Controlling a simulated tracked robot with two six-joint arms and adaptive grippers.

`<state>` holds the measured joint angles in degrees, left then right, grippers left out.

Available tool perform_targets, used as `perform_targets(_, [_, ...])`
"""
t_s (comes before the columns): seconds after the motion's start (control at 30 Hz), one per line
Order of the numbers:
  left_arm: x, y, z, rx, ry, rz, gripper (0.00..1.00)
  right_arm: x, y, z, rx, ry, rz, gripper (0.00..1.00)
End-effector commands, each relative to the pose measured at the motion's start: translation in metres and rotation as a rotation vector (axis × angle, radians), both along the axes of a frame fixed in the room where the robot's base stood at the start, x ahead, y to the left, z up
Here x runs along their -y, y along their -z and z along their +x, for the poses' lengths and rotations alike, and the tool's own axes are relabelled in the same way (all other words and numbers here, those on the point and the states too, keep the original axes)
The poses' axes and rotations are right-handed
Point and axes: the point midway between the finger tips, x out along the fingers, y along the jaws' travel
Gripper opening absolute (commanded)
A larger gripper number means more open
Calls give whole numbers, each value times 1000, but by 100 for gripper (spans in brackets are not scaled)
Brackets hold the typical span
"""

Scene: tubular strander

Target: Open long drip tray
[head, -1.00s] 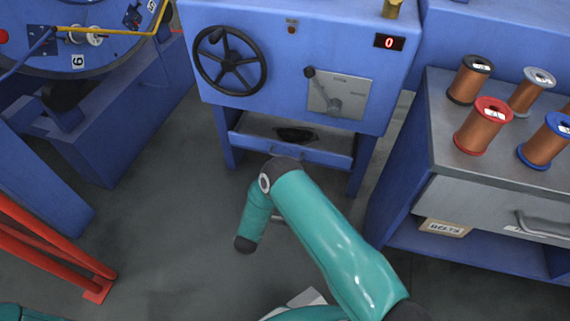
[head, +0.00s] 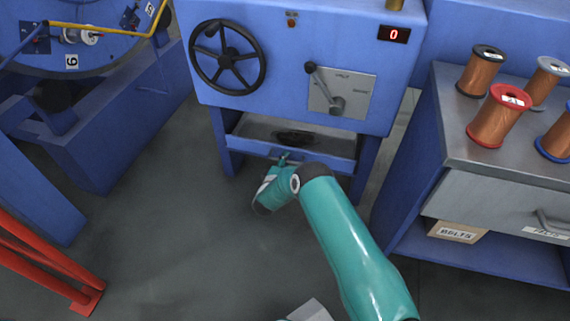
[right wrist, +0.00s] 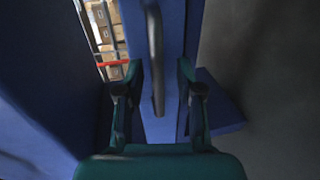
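The long drip tray (head: 325,160) is a blue-fronted tray low between the machine's legs; its grey inside with a dark patch (head: 295,137) shows above the front. My right gripper (head: 284,159) is at the tray front, left of its middle, partly hidden by its own wrist. In the right wrist view, the gripper (right wrist: 158,82) is open, one finger on each side of a dark bar-shaped handle (right wrist: 155,45) on the blue front (right wrist: 172,30). Neither finger clearly touches the handle. My left gripper is not in view.
Above the tray is the blue machine (head: 290,70) with a black handwheel (head: 228,57) and a lever plate (head: 342,93). A bench with copper spools (head: 499,116) stands at right. Red tubing (head: 45,255) stands at lower left. The floor before the tray is clear.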

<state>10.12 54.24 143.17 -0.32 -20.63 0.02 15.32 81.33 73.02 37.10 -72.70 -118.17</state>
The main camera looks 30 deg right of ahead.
Motion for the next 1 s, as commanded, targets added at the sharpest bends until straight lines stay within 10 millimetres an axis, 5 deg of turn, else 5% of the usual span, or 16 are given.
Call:
perform_targets(0.37, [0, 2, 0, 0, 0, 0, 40, 4, 0, 4, 1, -1, -1, 37])
perform_targets(0.6, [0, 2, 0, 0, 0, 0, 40, 3, 1, 4, 0, -1, 0, 0])
perform_targets(1.0, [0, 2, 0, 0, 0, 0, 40, 2, 2, 3, -2, -3, 1, 0])
